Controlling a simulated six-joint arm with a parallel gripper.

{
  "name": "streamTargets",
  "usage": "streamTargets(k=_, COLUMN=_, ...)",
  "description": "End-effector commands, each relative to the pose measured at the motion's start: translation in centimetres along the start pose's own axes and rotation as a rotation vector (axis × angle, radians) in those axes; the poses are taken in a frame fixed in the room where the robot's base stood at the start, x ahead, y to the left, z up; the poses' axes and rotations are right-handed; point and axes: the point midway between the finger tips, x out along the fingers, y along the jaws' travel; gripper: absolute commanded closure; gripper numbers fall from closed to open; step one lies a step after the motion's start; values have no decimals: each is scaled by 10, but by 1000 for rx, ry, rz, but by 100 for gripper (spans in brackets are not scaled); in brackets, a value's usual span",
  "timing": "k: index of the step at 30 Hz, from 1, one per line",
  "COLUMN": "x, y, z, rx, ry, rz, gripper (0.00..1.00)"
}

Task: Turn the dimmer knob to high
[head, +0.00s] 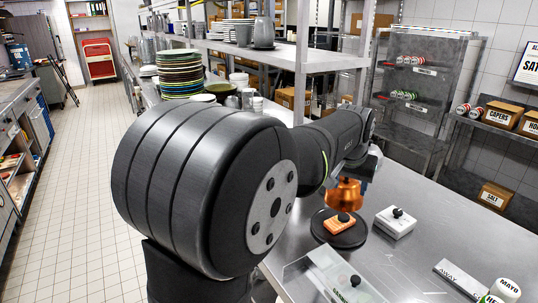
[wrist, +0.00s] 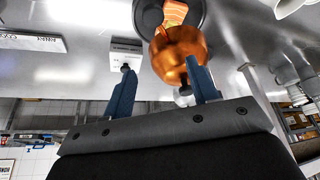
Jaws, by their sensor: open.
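A white box with a black knob on top, which looks like the dimmer (head: 396,222), sits on the steel counter. It also shows in the wrist view (wrist: 126,50), just beyond the tip of my left finger. The knob (head: 397,212) has no readable setting. My gripper (wrist: 158,66) is open, with its two blue fingers apart and nothing visibly held. A copper pot (wrist: 178,50) shows beyond the gap, partly covered by the right finger. In the head view my gripper is mostly hidden by my arm, near the copper pot (head: 344,194).
A clear-topped container (head: 325,275) stands in front. A label strip (head: 460,278) and white-lidded jars (head: 507,290) are at the front right. Stacked plates (head: 180,75) stand behind.

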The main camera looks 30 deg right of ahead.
Motion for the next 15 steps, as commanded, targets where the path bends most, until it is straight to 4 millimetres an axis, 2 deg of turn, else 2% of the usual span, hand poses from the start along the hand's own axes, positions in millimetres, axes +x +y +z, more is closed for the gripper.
streamTargets(k=5, x=1, y=4, z=-4, rx=-4, ry=-1, rz=-1, gripper=48)
streamTargets(k=8, x=7, y=19, z=-20, rx=-21, ry=-8, rz=-8, gripper=48)
streamTargets(k=11, x=17, y=46, z=-45, rx=-57, ry=-15, rz=-23, gripper=48)
streamTargets(k=15, x=32, y=93, z=-79, rx=-125, ry=-20, rz=-52, gripper=48)
